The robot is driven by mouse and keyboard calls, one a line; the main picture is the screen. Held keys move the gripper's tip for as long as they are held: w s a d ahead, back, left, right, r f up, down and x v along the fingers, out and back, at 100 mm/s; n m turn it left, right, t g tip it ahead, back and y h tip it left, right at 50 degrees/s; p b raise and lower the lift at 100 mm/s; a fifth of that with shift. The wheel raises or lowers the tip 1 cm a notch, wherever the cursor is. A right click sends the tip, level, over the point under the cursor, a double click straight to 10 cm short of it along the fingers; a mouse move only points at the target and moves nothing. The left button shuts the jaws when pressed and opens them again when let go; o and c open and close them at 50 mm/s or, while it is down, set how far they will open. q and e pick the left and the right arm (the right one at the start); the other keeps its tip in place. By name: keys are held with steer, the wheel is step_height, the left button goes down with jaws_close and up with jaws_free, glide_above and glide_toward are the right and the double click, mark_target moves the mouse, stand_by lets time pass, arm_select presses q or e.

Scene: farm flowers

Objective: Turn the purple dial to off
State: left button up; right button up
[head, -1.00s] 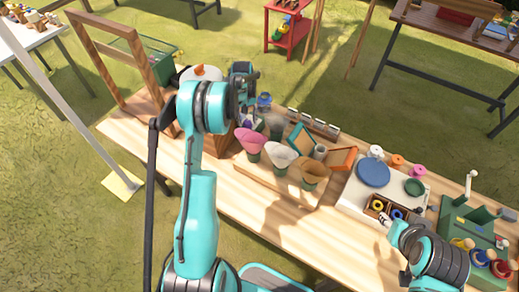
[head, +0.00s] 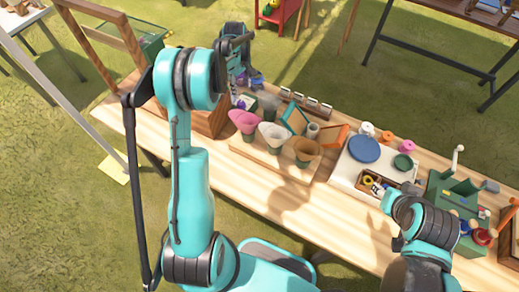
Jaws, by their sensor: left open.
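A small purple piece (head: 241,102), which may be the purple dial, shows just below my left gripper (head: 240,78), beside the wooden box (head: 212,122). It is too small and partly hidden to read its setting. My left gripper is open above the back left of the table, its fingers pointing down. I cannot tell if it touches anything. My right gripper (head: 379,188) is low over a small wooden tray of coloured rings (head: 368,181) at the right; its jaws are too small to read.
Pink, white and brown cone wraps (head: 272,136) stand mid-table. A blue disc (head: 364,149) lies on a white board to their right, with coloured spools behind. A green box with a crank (head: 455,190) stands at the right. The table's front strip (head: 280,205) is clear.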

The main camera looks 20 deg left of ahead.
arm_select(q)
steer(key=s+d+r+m+t+b, duration=0.2)
steer(key=s+d+m+b, duration=0.35)
steer(key=s+d, duration=0.2)
steer(key=s+d+r+m+t+b, duration=0.2)
steer(key=s+d+m+b, duration=0.2)
steer(key=s+d+b, duration=0.3)
steer(key=s+d+f+m+t+b, duration=0.1)
steer(key=s+d+f+m+b, duration=0.1)
steer(key=s, duration=0.6)
step_height(320, 180, down, 2)
steer(key=shift+d+f+m, duration=0.25)
steer(key=shift+d+m, duration=0.4)
steer(key=shift+d, duration=0.3)
